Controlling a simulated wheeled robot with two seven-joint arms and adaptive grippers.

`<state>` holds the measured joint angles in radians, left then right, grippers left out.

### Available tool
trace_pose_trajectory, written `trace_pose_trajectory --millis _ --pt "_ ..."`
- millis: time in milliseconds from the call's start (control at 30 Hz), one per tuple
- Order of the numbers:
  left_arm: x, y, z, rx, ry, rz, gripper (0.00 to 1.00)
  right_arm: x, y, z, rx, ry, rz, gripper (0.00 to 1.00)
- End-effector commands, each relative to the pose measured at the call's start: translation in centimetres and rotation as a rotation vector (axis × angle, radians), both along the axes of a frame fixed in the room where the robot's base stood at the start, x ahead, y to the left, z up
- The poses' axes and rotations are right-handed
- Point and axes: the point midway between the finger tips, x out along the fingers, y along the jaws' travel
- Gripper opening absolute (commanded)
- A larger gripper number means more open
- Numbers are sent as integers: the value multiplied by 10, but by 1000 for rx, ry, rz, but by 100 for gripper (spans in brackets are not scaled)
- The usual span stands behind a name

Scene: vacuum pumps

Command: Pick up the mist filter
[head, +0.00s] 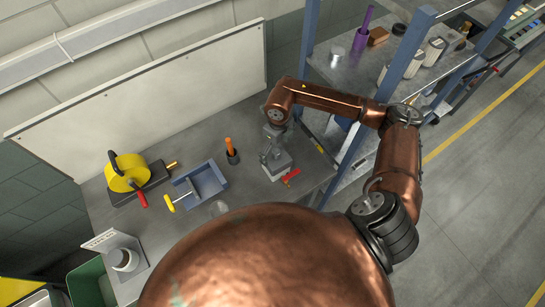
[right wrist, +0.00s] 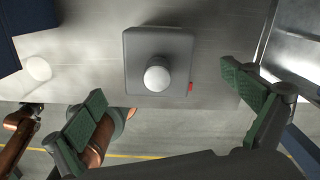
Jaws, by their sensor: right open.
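The mist filter cannot be told for certain. A pale round-topped piece (right wrist: 158,78) stands on a grey square block (right wrist: 135,45) in the right wrist view. In the head view this grey block (head: 277,165) sits on the bench, partly hidden under my right gripper (head: 274,137). A second pale round piece (right wrist: 38,68) stands on the bench to the left; it also shows in the head view (head: 220,208). My left gripper is not in view.
A blue tray (head: 209,181) with a yellow-handled tool (head: 182,200) lies left of the block. An orange-handled tool (head: 229,146) stands in a dark holder. A blue-posted shelf (head: 405,55) stands right. A red handle (head: 291,177) is beside the block.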

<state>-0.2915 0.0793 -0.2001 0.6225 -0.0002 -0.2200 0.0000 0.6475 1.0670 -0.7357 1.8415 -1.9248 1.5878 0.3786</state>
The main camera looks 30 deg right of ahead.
Motion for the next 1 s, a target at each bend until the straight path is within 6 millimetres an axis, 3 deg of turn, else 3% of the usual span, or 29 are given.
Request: trace_pose_trajectory --millis 100,200,433,567,733,1000 --pt "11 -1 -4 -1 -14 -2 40 0 -3 -9 -9 3 -2 100" --pt "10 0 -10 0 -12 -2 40 0 -2 -21 -10 3 -2 100" --pt "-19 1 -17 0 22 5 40 -2 0 -38 -7 3 -1 100" --pt "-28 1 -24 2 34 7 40 -4 4 -57 -7 3 -1 100" --pt "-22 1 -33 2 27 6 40 -4 3 -78 -8 2 -2 100" --pt "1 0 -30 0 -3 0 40 -4 3 -77 -8 0 -1 96"
